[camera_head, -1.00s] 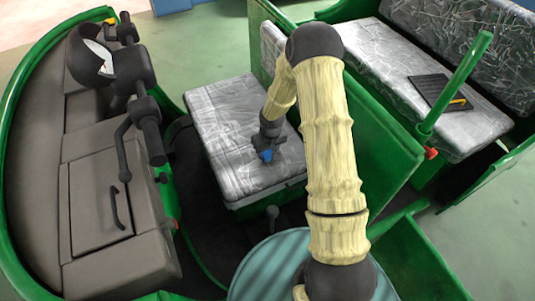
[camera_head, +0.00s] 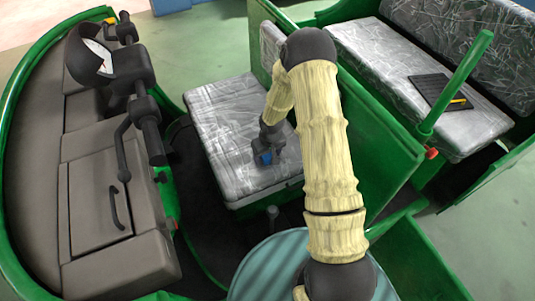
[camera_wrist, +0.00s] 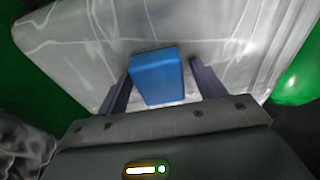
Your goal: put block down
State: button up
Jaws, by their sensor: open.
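A blue block (camera_wrist: 158,76) shows in the wrist view between the two fingers of my gripper (camera_wrist: 160,88). There is a visible gap on both sides of it, so the fingers are open around it and apart from it.
The handlebar (camera_head: 148,125) and dashboard (camera_head: 95,215) stand left of the seat. A green partition (camera_head: 385,140) rises on the right. Behind it are a rear bench (camera_head: 375,55) and a black tray (camera_head: 445,92) with a yellow item. The seat around the block is clear.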

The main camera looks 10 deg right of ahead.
notch_tip(320, 180, up, 12)
jog(key=s, duration=0.1)
jog(key=shift+s+d+p, duration=0.2)
jog(key=shift+s+p, duration=0.2)
dwell(0.4)
jog(key=s+r+m, duration=0.2)
jog(key=s+r, duration=1.2)
jog(key=s, duration=0.4)
jog(key=shift+s+a+r+t, duration=0.2)
jog(key=shift+r+t, duration=0.05)
jog(key=shift+t, duration=0.15)
